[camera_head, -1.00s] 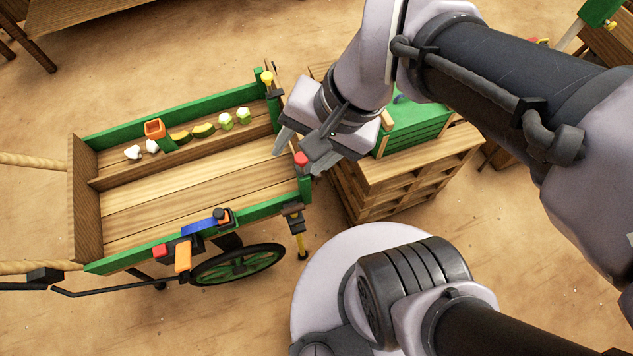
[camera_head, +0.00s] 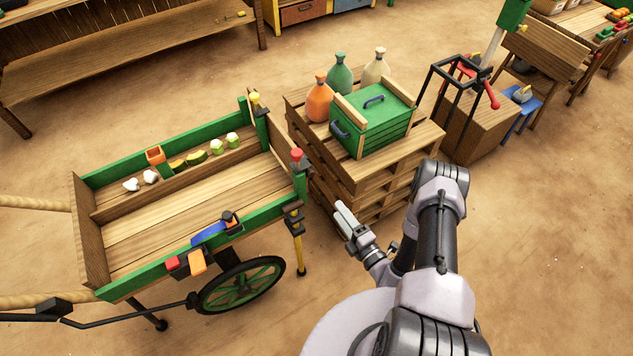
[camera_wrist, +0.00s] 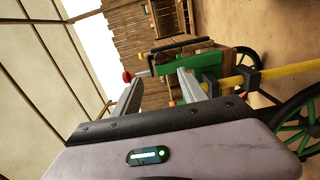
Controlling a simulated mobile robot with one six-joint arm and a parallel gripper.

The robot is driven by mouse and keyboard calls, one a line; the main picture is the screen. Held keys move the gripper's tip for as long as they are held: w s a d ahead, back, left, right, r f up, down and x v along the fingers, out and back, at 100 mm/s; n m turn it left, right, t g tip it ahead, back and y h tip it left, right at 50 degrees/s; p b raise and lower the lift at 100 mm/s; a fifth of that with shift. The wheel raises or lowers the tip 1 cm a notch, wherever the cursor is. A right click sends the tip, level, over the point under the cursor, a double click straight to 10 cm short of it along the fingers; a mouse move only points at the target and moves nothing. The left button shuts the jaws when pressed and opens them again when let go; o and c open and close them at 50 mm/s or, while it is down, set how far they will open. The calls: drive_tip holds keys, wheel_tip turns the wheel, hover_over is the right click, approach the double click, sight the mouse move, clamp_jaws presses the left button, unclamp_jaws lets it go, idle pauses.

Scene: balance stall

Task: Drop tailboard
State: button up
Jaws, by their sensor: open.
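The wooden cart (camera_head: 150,228) stands at the left, with green side rails. At its right end are two green posts, one with a yellow knob (camera_head: 254,97) and the nearer one with a red knob (camera_head: 297,154). A brown tailboard (camera_head: 279,133) spans between them, seen nearly edge-on; it looks upright, but its exact tilt is unclear. My gripper (camera_head: 341,212) is open and empty, low to the right of the near post and apart from it. In the wrist view my gripper (camera_wrist: 160,86) faces the red knob (camera_wrist: 127,76) and the green post.
A pallet stack (camera_head: 375,185) stands right of the cart, bearing a green crate (camera_head: 385,128) and several bottles. The cart's wheel (camera_head: 240,288) and yellow leg (camera_head: 298,250) are near my gripper. Open sandy floor lies at the lower right.

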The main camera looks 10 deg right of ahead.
sight(312, 176)
drive_tip(key=b+x, duration=0.4)
drive_tip(key=x, duration=1.1)
drive_tip(key=shift+a+f, duration=0.1)
drive_tip(key=shift+a, duration=0.05)
drive_tip(key=shift+w+a, duration=0.15)
drive_tip(key=shift+w, duration=0.3)
drive_tip(key=shift+c, duration=0.2)
clamp_jaws()
